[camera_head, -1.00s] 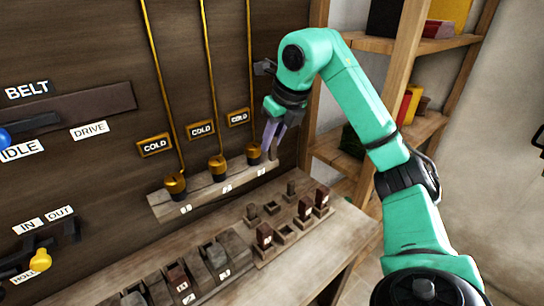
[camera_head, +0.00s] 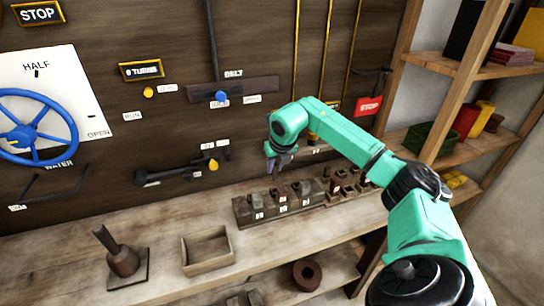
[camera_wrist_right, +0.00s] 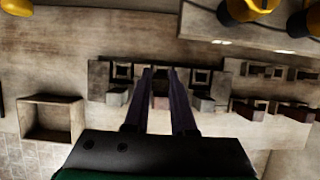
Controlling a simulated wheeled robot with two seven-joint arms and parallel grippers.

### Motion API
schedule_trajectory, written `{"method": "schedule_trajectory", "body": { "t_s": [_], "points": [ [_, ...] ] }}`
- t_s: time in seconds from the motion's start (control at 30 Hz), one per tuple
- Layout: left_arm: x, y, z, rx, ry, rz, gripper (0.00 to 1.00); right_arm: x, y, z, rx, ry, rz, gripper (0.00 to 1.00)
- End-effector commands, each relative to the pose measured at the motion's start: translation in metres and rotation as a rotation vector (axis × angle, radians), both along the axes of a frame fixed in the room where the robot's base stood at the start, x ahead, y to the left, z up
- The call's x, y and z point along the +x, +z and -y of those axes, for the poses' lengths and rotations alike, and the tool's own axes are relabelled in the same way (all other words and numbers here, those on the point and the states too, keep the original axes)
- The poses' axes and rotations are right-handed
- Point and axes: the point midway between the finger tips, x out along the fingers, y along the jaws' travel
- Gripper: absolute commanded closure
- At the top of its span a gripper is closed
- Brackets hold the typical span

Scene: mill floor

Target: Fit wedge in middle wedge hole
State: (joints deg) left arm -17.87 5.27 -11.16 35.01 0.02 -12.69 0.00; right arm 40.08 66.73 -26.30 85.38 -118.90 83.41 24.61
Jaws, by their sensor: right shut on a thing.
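My right gripper (camera_head: 280,170) points down just above the dark wooden block (camera_head: 240,212) with numbered sections on the bench. In the right wrist view its two fingers (camera_wrist_right: 161,76) are close around a dark brown piece (camera_wrist_right: 160,88), seemingly the wedge, mostly hidden between them. The block (camera_wrist_right: 97,80) shows square holes left and right of the fingers in that view. The fingers cover its middle part, so I cannot tell whether the piece is in the hole or above it. My left gripper is not in view.
A second rack with brown pegs (camera_head: 337,186) stands right of the block. An empty wooden tray (camera_head: 206,250) and a handled tool on a plate (camera_head: 122,262) stand to the left. The wall behind carries levers and a blue wheel (camera_head: 35,128). Bare bench lies between.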

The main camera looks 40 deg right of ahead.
Motion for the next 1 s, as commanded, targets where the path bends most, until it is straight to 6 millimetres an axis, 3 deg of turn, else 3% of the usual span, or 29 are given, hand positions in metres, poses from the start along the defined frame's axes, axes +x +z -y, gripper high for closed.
{"method": "schedule_trajectory", "body": {
  "t_s": [0.2, 0.6, 1.0],
  "points": [
    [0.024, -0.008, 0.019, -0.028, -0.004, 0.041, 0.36, 0.0, -0.011, 0.0, 0.0, 0.0, 0.0, 1.0],
    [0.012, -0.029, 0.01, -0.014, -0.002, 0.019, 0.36, 0.0, -0.036, 0.0, 0.002, 0.001, 0.001, 1.0],
    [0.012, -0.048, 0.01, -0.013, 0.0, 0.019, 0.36, 0.0, -0.06, 0.0, 0.001, 0.001, -0.001, 1.0]
  ]
}}
